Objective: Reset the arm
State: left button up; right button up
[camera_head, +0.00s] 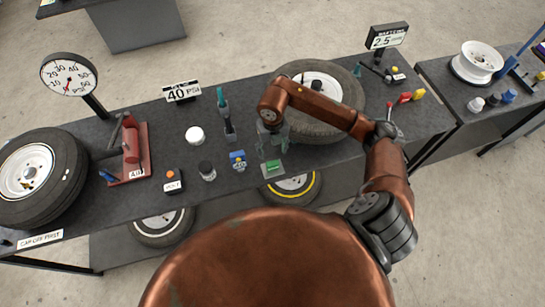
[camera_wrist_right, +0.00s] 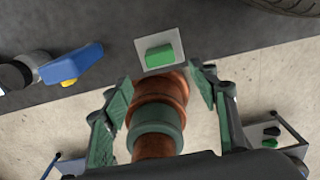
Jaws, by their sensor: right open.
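My right arm (camera_head: 318,103) is copper-coloured and bends over the bench from the right in the head view. My right gripper (camera_head: 271,143) points down at the bench's near edge, just above and behind a green block on a pale plate (camera_head: 272,167). In the wrist view the two green-padded fingers of the right gripper (camera_wrist_right: 162,100) are apart, with no bench object between them. The green block (camera_wrist_right: 160,54) lies beyond the fingertips there. My left arm and gripper are not in view.
The dark bench (camera_head: 140,203) holds a wheel (camera_head: 40,178) at left, a red tool (camera_head: 128,155), a white cap (camera_head: 195,135), a blue item (camera_head: 237,160) and a tire (camera_head: 340,84) behind my right arm. A second bench (camera_head: 435,72) holds a white rim (camera_head: 477,62).

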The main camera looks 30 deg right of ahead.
jog(key=shift+r, duration=0.8)
